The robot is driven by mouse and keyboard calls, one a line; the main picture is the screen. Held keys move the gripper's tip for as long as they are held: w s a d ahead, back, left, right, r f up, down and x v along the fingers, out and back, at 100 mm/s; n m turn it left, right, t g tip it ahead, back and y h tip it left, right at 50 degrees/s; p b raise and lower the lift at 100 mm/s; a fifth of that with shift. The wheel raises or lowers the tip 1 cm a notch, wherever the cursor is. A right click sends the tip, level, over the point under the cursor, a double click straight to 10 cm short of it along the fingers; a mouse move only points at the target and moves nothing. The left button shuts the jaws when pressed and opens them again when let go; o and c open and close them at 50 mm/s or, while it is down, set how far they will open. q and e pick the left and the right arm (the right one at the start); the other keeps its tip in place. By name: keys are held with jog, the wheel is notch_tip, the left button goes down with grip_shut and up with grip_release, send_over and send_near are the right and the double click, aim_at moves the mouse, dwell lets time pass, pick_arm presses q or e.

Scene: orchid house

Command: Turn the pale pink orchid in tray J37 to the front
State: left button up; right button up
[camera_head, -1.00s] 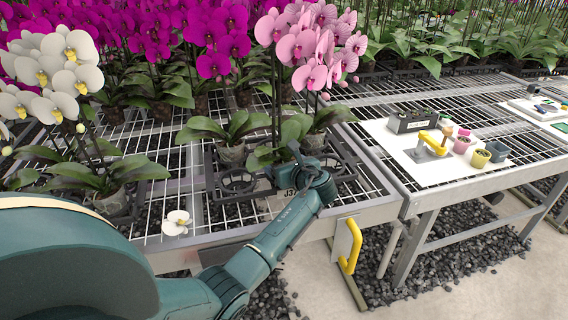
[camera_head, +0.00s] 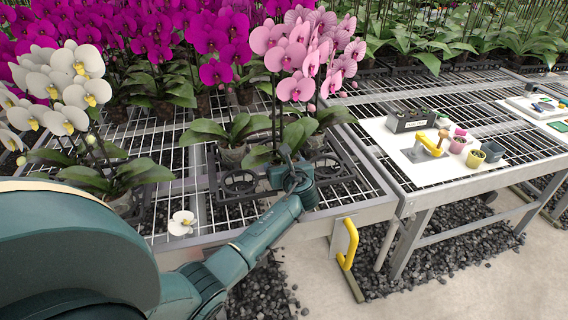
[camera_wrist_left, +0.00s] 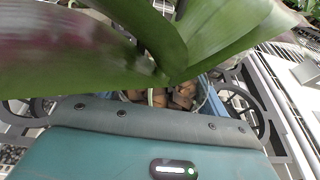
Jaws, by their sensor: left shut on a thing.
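The pale pink orchid (camera_head: 296,88) stands in the black tray (camera_head: 339,196) at the bench's front edge, its pink blooms high above its leaves. My left gripper (camera_head: 290,176) is low at its front, shut on its pot, which is mostly hidden behind the gripper in the head view. No tray label is readable now. My right gripper is not in view.
A white orchid (camera_head: 66,88) stands close to my left arm. Magenta orchids (camera_head: 200,45) crowd behind. A fallen white bloom (camera_head: 181,222) lies on the mesh. A yellow handle (camera_head: 349,243) is at the bench front.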

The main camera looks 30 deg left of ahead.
pick_arm(q)
jog(key=shift+f, duration=0.1)
dwell(0.5)
jog(key=o, duration=1.1)
jog(key=shift+o, duration=0.3)
jog(key=shift+f, duration=0.15)
